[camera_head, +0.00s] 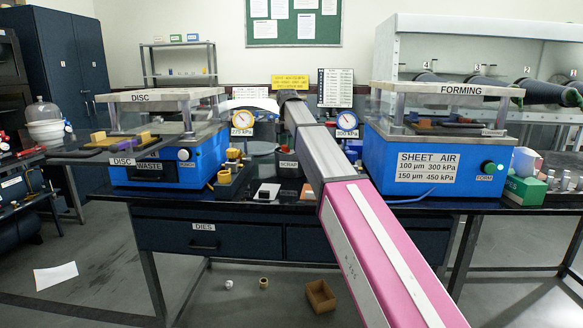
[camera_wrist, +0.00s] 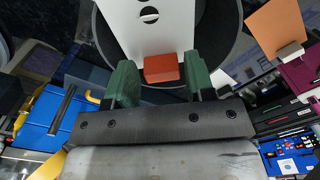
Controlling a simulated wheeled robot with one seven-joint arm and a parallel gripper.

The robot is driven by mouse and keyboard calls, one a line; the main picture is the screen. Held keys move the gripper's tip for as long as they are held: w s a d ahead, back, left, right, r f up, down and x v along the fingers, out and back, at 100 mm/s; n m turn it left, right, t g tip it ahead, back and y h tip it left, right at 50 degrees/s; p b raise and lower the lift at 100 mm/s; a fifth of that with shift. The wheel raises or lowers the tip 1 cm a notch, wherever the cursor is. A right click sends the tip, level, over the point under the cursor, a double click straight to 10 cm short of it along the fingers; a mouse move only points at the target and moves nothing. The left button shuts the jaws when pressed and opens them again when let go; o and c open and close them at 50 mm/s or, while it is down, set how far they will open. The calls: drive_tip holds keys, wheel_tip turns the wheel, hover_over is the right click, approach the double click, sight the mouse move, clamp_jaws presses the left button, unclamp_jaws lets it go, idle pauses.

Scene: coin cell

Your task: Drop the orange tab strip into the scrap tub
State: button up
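In the wrist view my gripper (camera_wrist: 162,80) has its two green fingers on either side of an orange-red tab (camera_wrist: 161,69), which fills the gap between them. The strip lies across the view of a round dark tub with a grey rim (camera_wrist: 233,54), apparently the scrap tub. How high the strip is above it I cannot tell. In the head view a SCRAP label (camera_head: 288,164) shows beside my arm, which hides my gripper.
A blue DISC station (camera_head: 165,165) stands left and a blue FORMING station (camera_head: 440,155) right, with my arm between. Gauges (camera_head: 242,120) and a black block with yellow parts (camera_head: 230,183) crowd the bench. An orange sheet (camera_wrist: 274,28) shows upper right in the wrist view.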

drive_tip(key=shift+o, duration=0.9)
drive_tip(key=shift+r, duration=0.1)
wheel_tip(320, 180, up, 11)
drive_tip(key=shift+s+f, duration=0.1)
drive_tip(key=shift+f, duration=0.1)
